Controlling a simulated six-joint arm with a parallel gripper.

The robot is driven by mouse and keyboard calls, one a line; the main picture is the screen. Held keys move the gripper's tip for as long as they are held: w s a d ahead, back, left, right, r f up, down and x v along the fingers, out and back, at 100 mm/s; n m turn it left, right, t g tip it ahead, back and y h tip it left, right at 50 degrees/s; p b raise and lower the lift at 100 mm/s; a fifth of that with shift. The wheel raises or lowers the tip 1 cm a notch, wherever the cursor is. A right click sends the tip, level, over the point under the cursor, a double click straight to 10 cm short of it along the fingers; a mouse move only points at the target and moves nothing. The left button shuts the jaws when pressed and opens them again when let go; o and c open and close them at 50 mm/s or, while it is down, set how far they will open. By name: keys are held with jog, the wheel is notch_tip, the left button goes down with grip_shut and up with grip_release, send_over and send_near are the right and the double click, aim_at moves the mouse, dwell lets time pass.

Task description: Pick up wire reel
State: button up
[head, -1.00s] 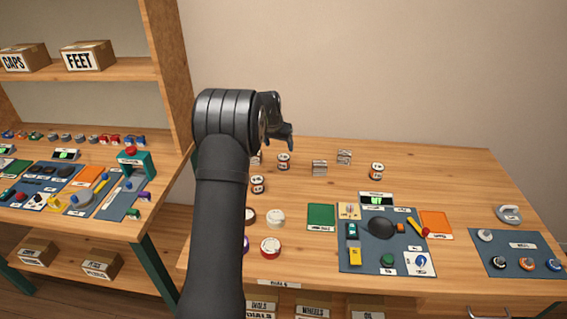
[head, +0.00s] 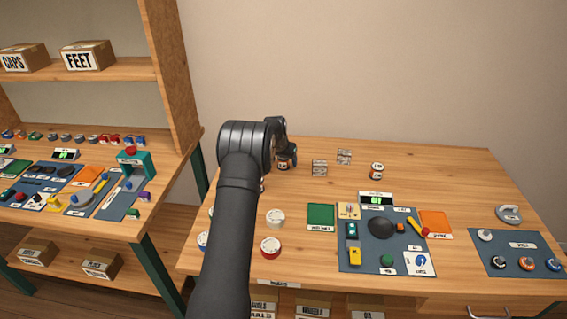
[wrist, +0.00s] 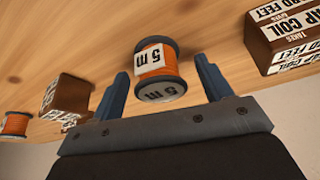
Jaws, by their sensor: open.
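A wire reel (wrist: 157,67) with orange wire, grey ends and a white "5 m" label sits on the wooden bench in the wrist view. It lies between the two blue fingers of my gripper (wrist: 163,76), with a visible gap on each side. My gripper is open and nothing is held. In the head view my gripper (head: 284,149) is at the back left of the bench, just over a reel (head: 284,165) that it partly hides. Another wire reel (head: 377,170) stands further right.
Small boxes (head: 320,168) marked "cap coil" stand right of the reel; one box (wrist: 66,97) is close to a finger in the wrist view. Another orange reel (wrist: 14,123) is at its left edge. A blue mat (head: 350,230) with parts lies nearer.

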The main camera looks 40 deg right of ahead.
jog(key=shift+f, duration=0.2)
jog(key=c, duration=1.1)
jog(key=shift+r, duration=0.1)
